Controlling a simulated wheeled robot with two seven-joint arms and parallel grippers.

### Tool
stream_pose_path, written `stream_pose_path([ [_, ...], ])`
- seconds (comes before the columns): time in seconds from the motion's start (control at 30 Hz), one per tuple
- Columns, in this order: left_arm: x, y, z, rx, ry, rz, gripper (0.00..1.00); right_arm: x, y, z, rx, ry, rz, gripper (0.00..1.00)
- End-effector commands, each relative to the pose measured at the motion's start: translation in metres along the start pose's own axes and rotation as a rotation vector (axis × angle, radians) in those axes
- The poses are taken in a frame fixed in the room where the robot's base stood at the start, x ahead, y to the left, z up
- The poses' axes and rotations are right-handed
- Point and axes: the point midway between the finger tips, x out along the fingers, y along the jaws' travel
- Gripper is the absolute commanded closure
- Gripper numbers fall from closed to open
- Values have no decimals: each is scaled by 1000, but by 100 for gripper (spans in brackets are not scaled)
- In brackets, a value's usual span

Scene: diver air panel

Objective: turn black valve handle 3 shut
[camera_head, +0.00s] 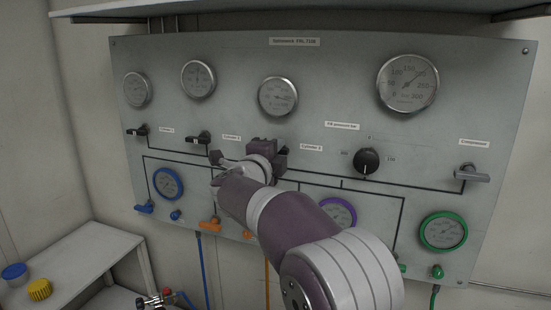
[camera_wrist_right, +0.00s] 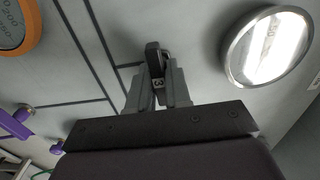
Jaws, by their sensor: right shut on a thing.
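Black valve handle 3 (camera_wrist_right: 153,52) shows in the right wrist view, marked with a 3. It stands out from the grey panel (camera_head: 330,65) between the two fingers of my right gripper (camera_wrist_right: 158,92). The fingers are shut on it, and its far end sticks out past them. In the head view my right gripper (camera_head: 266,152) is at the middle of the panel, and it and my arm hide most of the handle. The left gripper is not in view.
Two other black handles (camera_head: 137,131) (camera_head: 198,138) sit left of my gripper. A round black knob (camera_head: 367,161) and a grey compressor lever (camera_head: 471,174) are to the right. Steel gauges (camera_head: 277,97) are above, coloured gauges (camera_head: 443,231) below. A white table (camera_head: 95,250) stands at lower left.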

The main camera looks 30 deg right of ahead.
Motion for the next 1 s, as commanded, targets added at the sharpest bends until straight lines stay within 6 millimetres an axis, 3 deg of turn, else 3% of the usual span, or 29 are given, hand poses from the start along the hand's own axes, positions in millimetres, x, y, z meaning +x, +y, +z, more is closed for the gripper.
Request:
stream_pose_path([
  [0.57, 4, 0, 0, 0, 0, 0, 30, 0, 2, 0, 34, 2, 3, 100],
  [0.6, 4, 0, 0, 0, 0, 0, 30, 0, 2, 0, 34, 2, 3, 79],
  [0.67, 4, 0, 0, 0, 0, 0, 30, 0, 2, 0, 33, 2, 3, 61],
  [1.0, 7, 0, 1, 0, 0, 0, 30, -6, 2, 1, 33, -1, 1, 61],
])
